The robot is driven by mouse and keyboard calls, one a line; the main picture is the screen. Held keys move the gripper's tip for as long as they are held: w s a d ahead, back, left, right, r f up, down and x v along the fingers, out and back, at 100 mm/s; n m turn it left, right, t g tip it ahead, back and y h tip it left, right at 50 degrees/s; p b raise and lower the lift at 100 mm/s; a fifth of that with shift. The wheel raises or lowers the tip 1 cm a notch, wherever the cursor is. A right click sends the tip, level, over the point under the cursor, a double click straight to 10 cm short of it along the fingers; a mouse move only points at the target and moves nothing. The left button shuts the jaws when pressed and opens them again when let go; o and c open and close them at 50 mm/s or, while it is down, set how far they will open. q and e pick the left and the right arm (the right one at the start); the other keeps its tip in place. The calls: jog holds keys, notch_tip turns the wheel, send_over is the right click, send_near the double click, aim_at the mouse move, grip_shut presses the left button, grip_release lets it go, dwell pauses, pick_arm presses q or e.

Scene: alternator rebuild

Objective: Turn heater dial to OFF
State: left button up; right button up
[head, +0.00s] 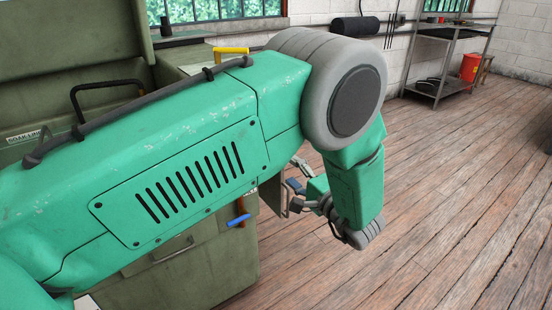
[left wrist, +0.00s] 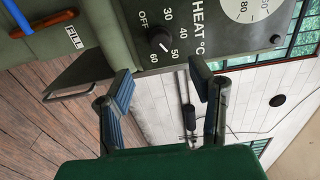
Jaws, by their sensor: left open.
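The heater dial (left wrist: 160,39) is a small black knob on a dark green panel marked HEAT °C, with OFF, 30, 40, 50 and 60 around it. Its white mark appears to point towards the 50 to 60 side. My left gripper (left wrist: 161,85) is open and empty in the left wrist view. Its two blue-padded fingertips are apart, below the dial in the picture and not touching it. In the head view my left gripper (head: 297,190) shows beside the green cabinet, partly hidden by my own arm. The dial is hidden there. My right gripper is not in view.
The green cabinet (head: 190,270) has a raised lid and a yellow handle (head: 231,51). A blue lever (head: 239,220) sticks out of its front; a blue handle (left wrist: 17,16) shows near the FILL label. A metal shelf (head: 440,60) and red bucket (head: 469,67) stand far off.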

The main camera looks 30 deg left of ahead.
pick_arm(q)
jog(key=b+x, duration=0.1)
jog(key=x, duration=0.7)
jog(key=shift+a, duration=0.4)
jog(key=shift+w+a, duration=0.15)
jog(key=c, duration=1.1)
jog(key=shift+f, duration=0.1)
